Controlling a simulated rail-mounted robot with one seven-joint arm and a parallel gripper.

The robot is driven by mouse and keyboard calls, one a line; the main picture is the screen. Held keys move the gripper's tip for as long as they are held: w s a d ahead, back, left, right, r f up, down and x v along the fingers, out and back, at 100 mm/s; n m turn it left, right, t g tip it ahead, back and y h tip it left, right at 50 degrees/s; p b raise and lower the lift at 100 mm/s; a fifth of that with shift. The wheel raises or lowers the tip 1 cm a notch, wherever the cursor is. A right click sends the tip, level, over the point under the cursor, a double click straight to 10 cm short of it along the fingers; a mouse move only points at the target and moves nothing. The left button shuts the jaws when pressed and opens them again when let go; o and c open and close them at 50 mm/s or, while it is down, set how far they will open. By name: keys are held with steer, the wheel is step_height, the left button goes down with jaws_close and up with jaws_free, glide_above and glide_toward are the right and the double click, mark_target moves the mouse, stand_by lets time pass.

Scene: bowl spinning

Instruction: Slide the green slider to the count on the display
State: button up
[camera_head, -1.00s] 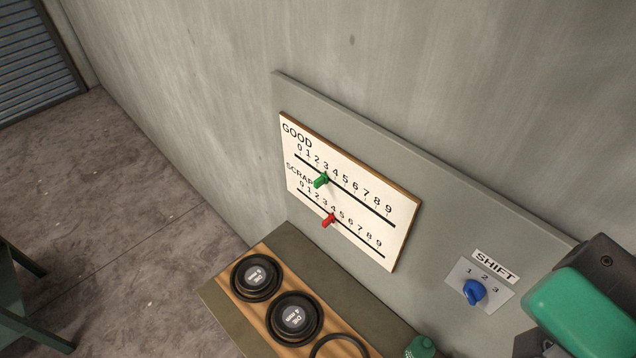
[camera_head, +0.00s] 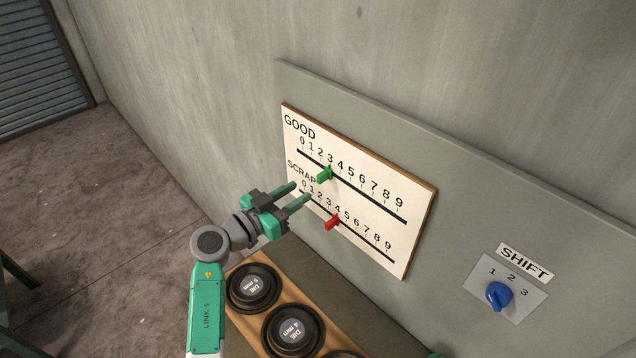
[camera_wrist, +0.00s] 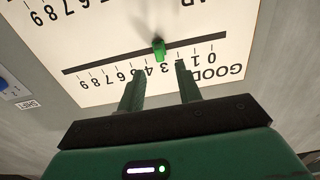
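A white board (camera_head: 415,202) on the wall panel carries two numbered tracks, GOOD above SCRAP. The green slider (camera_head: 324,175) sits on the GOOD track near 3. In the wrist view the green slider (camera_wrist: 159,50) shows ahead of the fingertips, sideways between them. The red slider (camera_head: 332,222) sits on the SCRAP track near 4. My gripper (camera_head: 301,191) is open and empty, pointing at the board just left of and below the green slider. In the wrist view my gripper (camera_wrist: 159,67) has its fingers apart. No count display shows.
A blue SHIFT knob (camera_head: 499,296) with marks 1 to 3 is at the right of the panel. Round black dies, one marked 4 mm (camera_head: 292,332), sit on a wooden strip below the board. The wall above the panel is bare.

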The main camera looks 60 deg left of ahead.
mark_target(318, 179)
steer(key=p+x, duration=0.1)
steer(key=x, duration=0.6)
steer(key=shift+w, duration=0.1)
jaws_close()
